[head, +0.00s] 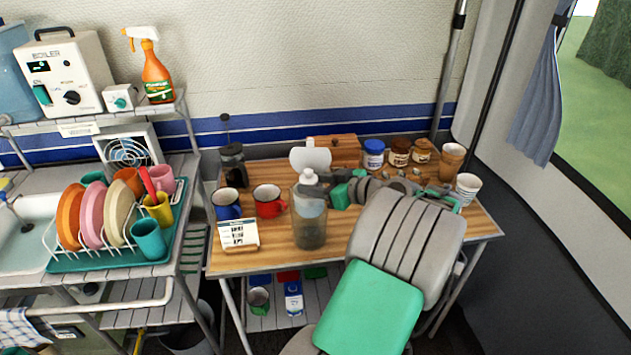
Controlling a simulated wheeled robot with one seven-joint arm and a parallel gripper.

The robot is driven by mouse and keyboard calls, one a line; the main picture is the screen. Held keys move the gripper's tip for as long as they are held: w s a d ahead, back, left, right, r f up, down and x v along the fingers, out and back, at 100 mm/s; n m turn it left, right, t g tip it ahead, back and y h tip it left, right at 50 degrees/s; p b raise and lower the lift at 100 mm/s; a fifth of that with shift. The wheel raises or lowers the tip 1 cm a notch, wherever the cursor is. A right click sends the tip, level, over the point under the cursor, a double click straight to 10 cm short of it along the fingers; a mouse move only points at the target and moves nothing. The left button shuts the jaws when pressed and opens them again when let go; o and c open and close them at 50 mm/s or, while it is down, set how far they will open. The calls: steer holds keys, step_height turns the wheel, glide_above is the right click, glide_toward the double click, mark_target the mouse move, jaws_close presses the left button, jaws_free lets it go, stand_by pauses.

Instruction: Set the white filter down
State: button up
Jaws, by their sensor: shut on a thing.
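The white filter (308,177) appears to be the small white piece with a rounded top at the mouth of a clear container (310,232). The container stands upright near the front edge of the wooden table (262,178). My gripper (318,188) reaches in from the right and is shut on the filter. My fingers overlap the container's upper part. I cannot tell whether the filter touches the rim or hangs just above it. The filter's lower part is hard to make out through the clear wall.
A blue mug (227,204), a red mug (268,201) and a printed card (238,233) stand to the left. A French press (233,165) and a white object (309,158) stand behind. Jars (373,154) and cups (467,189) line the right.

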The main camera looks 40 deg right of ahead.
steer(key=shift+f+b, duration=0.35)
steer(key=shift+b, duration=0.15)
steer(key=shift+f+b, duration=0.2)
steer(key=shift+b, duration=0.1)
